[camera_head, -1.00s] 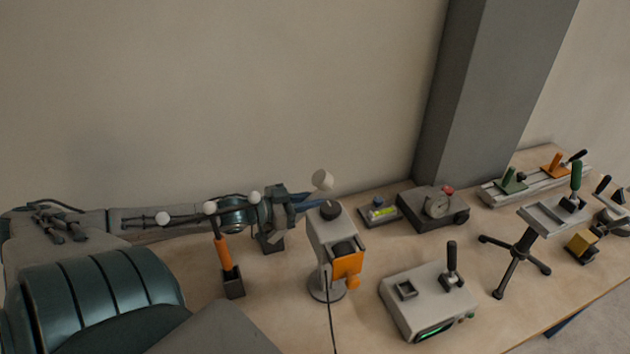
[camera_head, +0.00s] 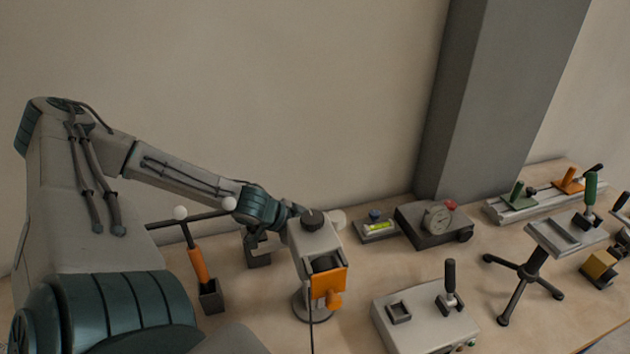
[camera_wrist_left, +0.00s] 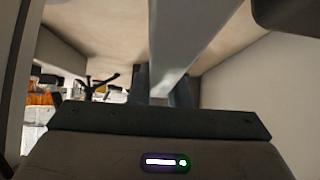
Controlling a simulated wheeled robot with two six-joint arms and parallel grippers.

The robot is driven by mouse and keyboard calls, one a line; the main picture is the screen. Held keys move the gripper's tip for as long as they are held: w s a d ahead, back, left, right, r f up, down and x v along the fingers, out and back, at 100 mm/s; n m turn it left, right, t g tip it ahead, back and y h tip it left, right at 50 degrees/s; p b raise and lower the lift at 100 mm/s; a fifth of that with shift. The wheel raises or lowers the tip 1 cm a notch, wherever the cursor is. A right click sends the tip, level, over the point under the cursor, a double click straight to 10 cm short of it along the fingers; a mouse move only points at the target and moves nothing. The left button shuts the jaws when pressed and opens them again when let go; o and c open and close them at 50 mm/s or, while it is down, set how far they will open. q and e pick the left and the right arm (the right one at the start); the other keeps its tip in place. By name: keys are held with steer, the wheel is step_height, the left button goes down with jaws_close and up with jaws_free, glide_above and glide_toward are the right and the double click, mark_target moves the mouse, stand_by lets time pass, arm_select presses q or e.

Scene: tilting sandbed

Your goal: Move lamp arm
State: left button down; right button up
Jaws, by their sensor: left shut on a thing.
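The pale lamp head (camera_head: 337,220) shows just right of the black knob on a grey box-shaped housing (camera_head: 315,236) with an orange front part. My left gripper (camera_head: 297,211) is behind and left of this housing, its fingertips largely hidden there. In the left wrist view, a long grey bar, likely the lamp arm (camera_wrist_left: 182,35), runs down from the top between the blue-grey fingers (camera_wrist_left: 165,88), which are shut on it. The exact contact is hard to see. My right gripper is out of view.
An orange-handled stand (camera_head: 199,266) with a dark bar and white balls is close to my left forearm. Right of the lamp are a small level (camera_head: 376,228), a dark box with a dial (camera_head: 437,220) and a grey joystick box (camera_head: 425,318). The wall is behind.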

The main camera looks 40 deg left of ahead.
arm_select(q)
steer(key=shift+f+g, duration=0.3)
steer(key=shift+f, duration=0.15)
steer(key=c, duration=1.4)
jaws_free()
steer(key=shift+o, duration=0.2)
steer(key=shift+r, duration=0.1)
steer(key=p+v, duration=0.4)
steer(key=p, duration=0.3)
steer(key=shift+r, duration=0.3)
steer(key=p+v, duration=0.6)
steer(key=p, duration=0.2)
steer(key=shift+s+f+p, duration=0.1)
steer(key=shift+f+p, duration=0.05)
steer(key=shift+p, duration=0.15)
steer(key=shift+s+a+p, duration=0.1)
steer(key=shift+s+p, duration=0.1)
steer(key=shift+p, duration=0.2)
